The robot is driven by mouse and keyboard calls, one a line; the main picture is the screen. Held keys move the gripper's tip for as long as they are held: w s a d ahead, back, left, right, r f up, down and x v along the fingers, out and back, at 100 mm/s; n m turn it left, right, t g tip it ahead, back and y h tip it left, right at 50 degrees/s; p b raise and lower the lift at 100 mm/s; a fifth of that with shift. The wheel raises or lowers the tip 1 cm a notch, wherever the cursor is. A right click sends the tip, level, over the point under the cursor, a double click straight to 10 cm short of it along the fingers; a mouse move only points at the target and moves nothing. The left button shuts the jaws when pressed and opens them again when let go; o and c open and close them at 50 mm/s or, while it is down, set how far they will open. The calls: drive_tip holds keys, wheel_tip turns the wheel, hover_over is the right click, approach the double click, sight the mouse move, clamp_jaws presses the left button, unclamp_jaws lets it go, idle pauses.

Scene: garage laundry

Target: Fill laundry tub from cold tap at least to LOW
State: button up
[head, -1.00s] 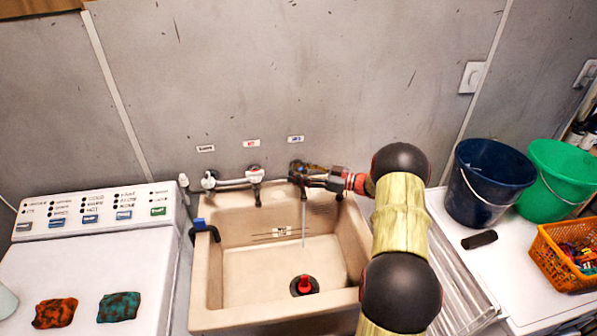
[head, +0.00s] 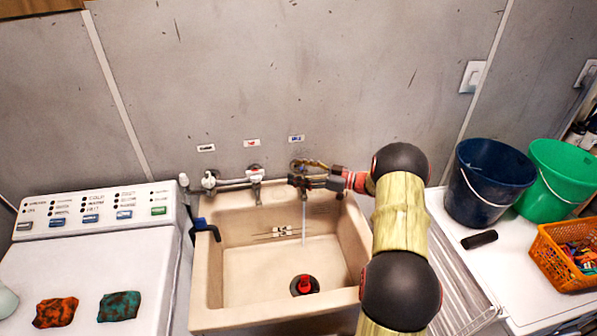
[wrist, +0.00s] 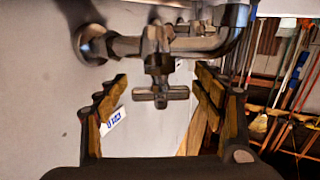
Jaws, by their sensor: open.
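The beige laundry tub (head: 208,285) stands at the centre, with a red-topped black plug (head: 304,285) on its floor. A thin stream (head: 303,222) falls from the cold tap under the blue label (head: 296,138). Markings (head: 277,233) on the back wall are too small to read; I cannot tell the water's depth. My gripper (head: 308,178) is at the cold tap. In the wrist view, my gripper (wrist: 162,95) is open, its fingers on either side of the cross-shaped tap handle (wrist: 161,94), with gaps visible on both sides.
The red-labelled tap (head: 255,174) is left of the cold tap. A washing machine (head: 95,260) stands left of the tub. A dark blue bucket (head: 488,185), a green bucket (head: 562,172) and an orange basket (head: 560,262) stand on the right.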

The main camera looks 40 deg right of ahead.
drive_tip(key=v, duration=1.2)
drive_tip(key=shift+c, duration=0.7)
